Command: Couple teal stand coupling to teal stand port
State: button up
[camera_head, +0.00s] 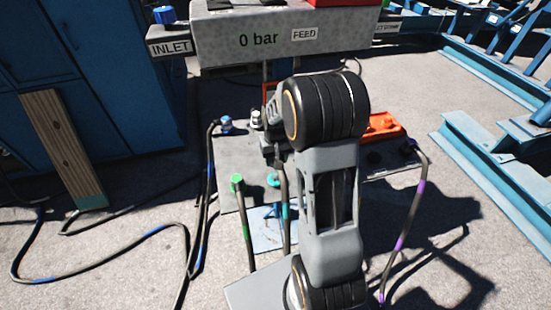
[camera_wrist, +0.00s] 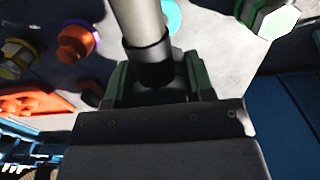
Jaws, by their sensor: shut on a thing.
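My gripper (camera_head: 274,150) is over the stand panel, partly hidden by my arm. It is shut on the teal stand coupling, whose hose with a teal band (camera_head: 285,210) hangs below it. In the wrist view my gripper (camera_wrist: 158,85) has its jaws around the dark lower end of a grey cylinder (camera_wrist: 135,20), the held coupling. The teal stand port (camera_head: 273,180) shows as a teal ring on the panel, just left of the hose. In the wrist view a teal patch (camera_wrist: 172,15) shows beside the cylinder, partly hidden. The coupling appears apart from the port; its exact gap is unclear.
A blue fitting (camera_head: 226,123) and green-topped hose (camera_head: 237,180) are left of my gripper. An orange object (camera_head: 382,125) and purple-banded hose (camera_head: 418,190) are right. Loose hoses cross the left floor.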

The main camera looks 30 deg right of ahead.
aim_at(276, 176)
jog(key=shift+f+b, duration=2.75)
jog(key=shift+f, duration=1.05)
jog(key=shift+f, duration=0.55)
jog(key=o, duration=1.1)
jog(key=shift+r, duration=0.1)
notch_tip(276, 176, up, 14)
jog(key=shift+f+p, duration=0.1)
jog(key=shift+p, duration=1.15)
